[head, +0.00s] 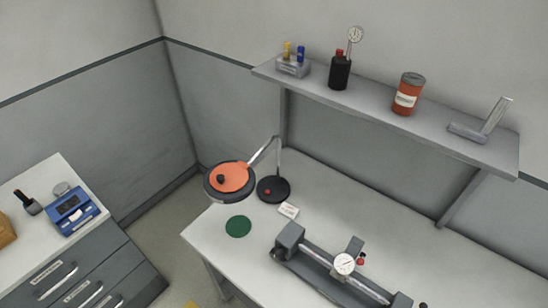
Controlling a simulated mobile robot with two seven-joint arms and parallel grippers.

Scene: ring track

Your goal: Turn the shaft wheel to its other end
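A grey bench fixture (318,268) stands on the light worktable at the bottom of the head view, with an end block at its upper left and another at its lower right. The fixture's lower right end is close to the bottom edge of the picture. Neither of my grippers is in view.
A lamp-like arm with an orange-faced round head (229,178) stands at the table's back left, near a green disc (238,226) and a small white block (289,210). A wall shelf (375,108) holds several items. A drawer cabinet (70,272) stands at left.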

